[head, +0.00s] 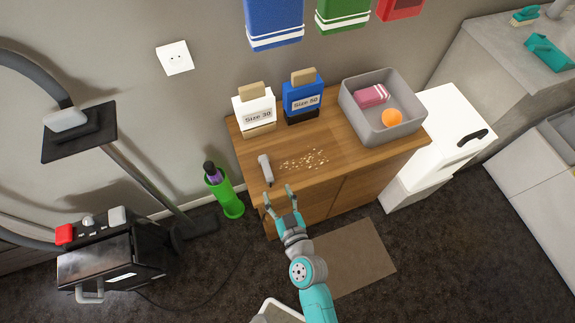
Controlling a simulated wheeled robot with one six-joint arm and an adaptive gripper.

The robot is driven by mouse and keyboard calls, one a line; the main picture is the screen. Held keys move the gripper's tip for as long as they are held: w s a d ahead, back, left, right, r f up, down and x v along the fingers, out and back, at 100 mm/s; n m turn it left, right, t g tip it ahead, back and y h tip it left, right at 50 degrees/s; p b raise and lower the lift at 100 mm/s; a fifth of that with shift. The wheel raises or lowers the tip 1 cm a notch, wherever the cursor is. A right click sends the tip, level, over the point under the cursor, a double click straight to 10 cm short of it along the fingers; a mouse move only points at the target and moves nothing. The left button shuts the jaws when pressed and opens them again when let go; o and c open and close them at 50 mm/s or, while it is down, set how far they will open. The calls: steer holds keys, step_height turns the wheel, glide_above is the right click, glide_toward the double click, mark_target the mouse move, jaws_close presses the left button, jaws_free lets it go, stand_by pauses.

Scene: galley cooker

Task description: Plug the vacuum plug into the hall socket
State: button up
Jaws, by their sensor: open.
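A small light-grey piece that looks like the vacuum plug (265,168) lies on the left front of the wooden cabinet top. The hall socket (174,57), a white square plate, is on the grey wall at upper left, with nothing in it. My gripper (279,194) is open and empty at the cabinet's front edge, just below the plug in the picture and apart from it. The black vacuum (110,258) stands on the floor at left. Its thin dark cord runs over the carpet; I cannot make out where it joins the plug.
The wooden cabinet (350,152) also bears crumbs (304,159), two boxes marked "Size 30" (255,108) and "Size 50" (302,97), and a grey bin (352,112). A green holder (229,200) stands left of the cabinet. The vacuum's tube and dark plate (80,138) rise at left.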

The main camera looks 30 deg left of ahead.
mark_target(267, 169)
steer(key=x, duration=0.5)
steer(key=shift+x, duration=3)
steer(key=shift+r, duration=0.1)
jaws_close()
